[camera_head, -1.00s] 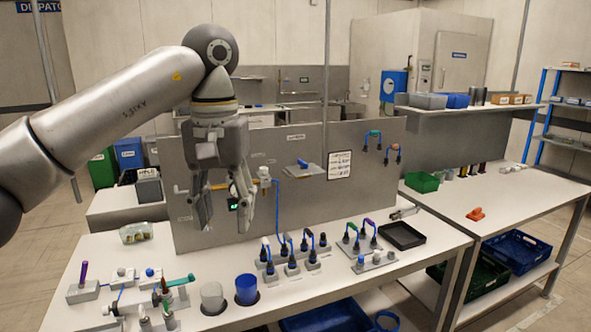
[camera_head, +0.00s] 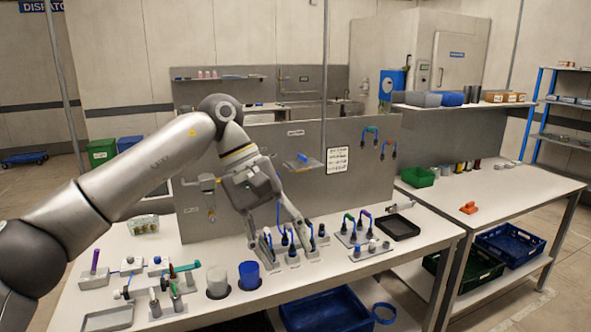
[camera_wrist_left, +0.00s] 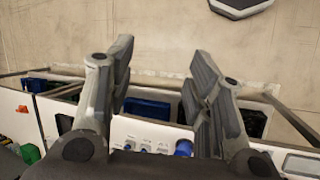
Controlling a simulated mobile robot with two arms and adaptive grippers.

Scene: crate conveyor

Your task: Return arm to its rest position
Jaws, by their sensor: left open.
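My left arm comes in from the left in the head view and bends down at the wrist. My left gripper (camera_head: 279,238) is open and tilted, its fingers pointing down and right. In the picture its fingertips overlap the row of connector blocks with blue cables (camera_head: 293,258); I cannot tell whether they touch. In the left wrist view the two fingers (camera_wrist_left: 160,72) stand apart with nothing between them. My right gripper is not in view.
The white bench (camera_head: 225,312) holds a blue cup (camera_head: 249,275), a clear cup (camera_head: 218,280), small fixtures at left and a black tray (camera_head: 397,227). An upright grey panel (camera_head: 345,190) stands behind. A second bench (camera_head: 500,190) is to the right.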

